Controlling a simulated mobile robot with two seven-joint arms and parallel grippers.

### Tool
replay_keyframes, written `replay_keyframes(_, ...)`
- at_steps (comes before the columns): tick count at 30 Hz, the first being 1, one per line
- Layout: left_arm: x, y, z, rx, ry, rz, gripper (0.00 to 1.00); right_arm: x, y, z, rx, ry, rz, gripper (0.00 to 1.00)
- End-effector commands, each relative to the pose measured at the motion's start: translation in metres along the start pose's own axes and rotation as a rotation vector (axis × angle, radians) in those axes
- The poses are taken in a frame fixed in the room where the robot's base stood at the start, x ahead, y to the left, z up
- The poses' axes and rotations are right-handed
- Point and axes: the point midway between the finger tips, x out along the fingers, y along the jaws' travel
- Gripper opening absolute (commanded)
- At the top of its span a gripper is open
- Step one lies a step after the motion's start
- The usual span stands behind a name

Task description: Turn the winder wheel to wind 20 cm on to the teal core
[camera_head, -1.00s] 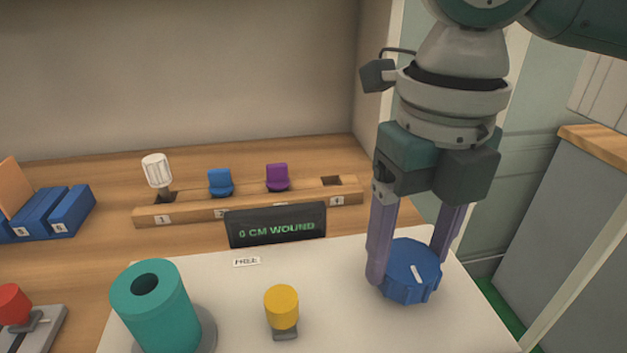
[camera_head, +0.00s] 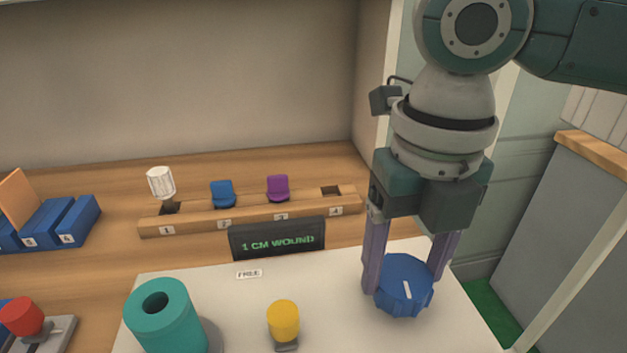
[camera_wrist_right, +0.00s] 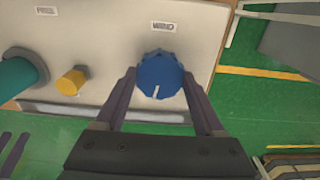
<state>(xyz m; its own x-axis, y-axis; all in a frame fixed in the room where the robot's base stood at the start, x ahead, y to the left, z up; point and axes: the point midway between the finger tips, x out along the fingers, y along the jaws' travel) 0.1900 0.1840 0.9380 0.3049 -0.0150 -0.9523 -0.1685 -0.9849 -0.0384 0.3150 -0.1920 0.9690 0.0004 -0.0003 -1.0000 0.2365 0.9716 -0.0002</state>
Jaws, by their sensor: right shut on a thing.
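The blue winder wheel (camera_head: 404,286) with a white mark sits at the right of the pale panel (camera_head: 372,333). My right gripper (camera_head: 405,277) points down with its purple fingers either side of the wheel, shut on it. The wheel (camera_wrist_right: 160,76) also shows in the right wrist view, between the fingertips (camera_wrist_right: 162,84), below a label reading WIND. The teal core (camera_head: 168,318) stands upright at the panel's left. The display (camera_head: 277,239) reads 1 CM WOUND.
A yellow knob (camera_head: 283,318) stands between core and wheel, near a FREE label (camera_head: 249,274). A wooden rack (camera_head: 250,212) with numbered slots is behind the display. A red knob (camera_head: 21,316) and blue blocks (camera_head: 50,223) are at left.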

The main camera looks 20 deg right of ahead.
Motion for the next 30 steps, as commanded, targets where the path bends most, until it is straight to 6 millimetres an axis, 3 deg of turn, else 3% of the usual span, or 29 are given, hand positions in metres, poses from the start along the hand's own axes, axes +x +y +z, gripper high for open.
replay_keyframes(1,-0.014,-0.001,-0.004,0.000,0.000,0.000,0.50,-0.007,0.000,-0.001,0.037,0.004,-0.002,0.15)
replay_keyframes(12,-0.062,-0.002,-0.020,-0.002,0.001,0.002,0.50,-0.007,-0.001,-0.001,0.381,0.003,-0.003,0.15)
replay_keyframes(30,-0.117,-0.002,-0.038,-0.010,0.003,0.007,0.50,-0.005,-0.001,-0.001,0.952,0.003,-0.001,0.15)
